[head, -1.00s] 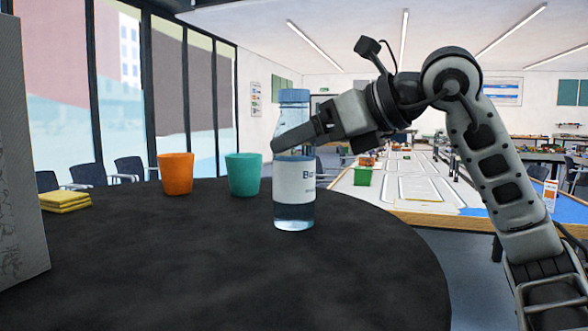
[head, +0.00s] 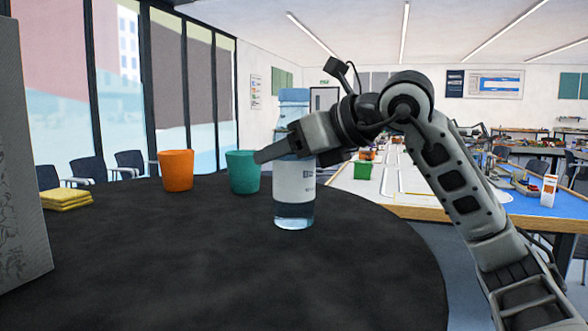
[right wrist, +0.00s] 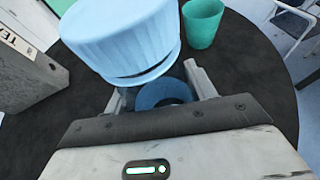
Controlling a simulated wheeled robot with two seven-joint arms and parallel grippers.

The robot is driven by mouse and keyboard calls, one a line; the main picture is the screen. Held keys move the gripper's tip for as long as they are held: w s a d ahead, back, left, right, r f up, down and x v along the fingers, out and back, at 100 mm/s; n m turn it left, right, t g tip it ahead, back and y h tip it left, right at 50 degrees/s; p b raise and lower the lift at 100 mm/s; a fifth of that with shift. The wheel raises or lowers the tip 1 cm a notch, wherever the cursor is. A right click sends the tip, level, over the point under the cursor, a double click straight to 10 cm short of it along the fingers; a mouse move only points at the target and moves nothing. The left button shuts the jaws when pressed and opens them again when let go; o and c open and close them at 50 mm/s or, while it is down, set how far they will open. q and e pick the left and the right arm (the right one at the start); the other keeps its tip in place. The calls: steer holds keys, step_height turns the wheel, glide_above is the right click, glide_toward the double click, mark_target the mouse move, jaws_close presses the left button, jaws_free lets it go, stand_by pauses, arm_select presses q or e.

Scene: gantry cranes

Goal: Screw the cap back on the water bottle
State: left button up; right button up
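The clear water bottle (head: 293,212) stands upright on the dark round table (head: 230,270), with a white label. A light blue cap (head: 293,96) sits at its top; I cannot tell how tightly. It fills the upper left of the right wrist view (right wrist: 125,35). My right gripper (head: 275,152) comes from the right at the bottle's upper body, below the cap, and one finger reaches left past the bottle. In the right wrist view its fingers (right wrist: 160,92) stand apart, with a blue part of the bottle between them. My left gripper is not in view.
An orange cup (head: 176,171) and a teal cup (head: 243,172) stand behind and left of the bottle. Yellow cloths (head: 66,199) and a grey binder (head: 22,160) are at the left. The table's front is clear.

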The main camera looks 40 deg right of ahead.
mark_target(287, 121)
steer(key=c, duration=0.3)
steer(key=shift+r, duration=0.1)
steer(key=r+p, duration=0.1)
steer(key=r, duration=0.1)
steer(key=r+p, duration=0.1)
steer(key=r, duration=0.1)
steer(key=shift+s+d+r+p, duration=0.1)
steer(key=shift+s+p, duration=0.1)
steer(key=shift+p, duration=0.1)
steer(key=s+r, duration=0.2)
steer(key=s+r+p, duration=0.1)
steer(key=s+r, duration=0.1)
steer(key=s, duration=0.1)
steer(key=s+r, duration=0.2)
steer(key=shift+s+d, duration=0.15)
steer(key=shift+d, duration=0.05)
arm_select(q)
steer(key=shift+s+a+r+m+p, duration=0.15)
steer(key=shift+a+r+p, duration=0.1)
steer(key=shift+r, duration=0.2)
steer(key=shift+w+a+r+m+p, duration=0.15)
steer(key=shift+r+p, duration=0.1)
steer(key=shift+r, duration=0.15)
arm_select(e)
steer(key=v, duration=0.4)
steer(key=a+v, duration=0.1)
steer(key=v, duration=0.1)
steer(key=shift+s+d+r, duration=0.1)
steer(key=shift+s+r, duration=0.1)
steer(key=shift+s, duration=0.25)
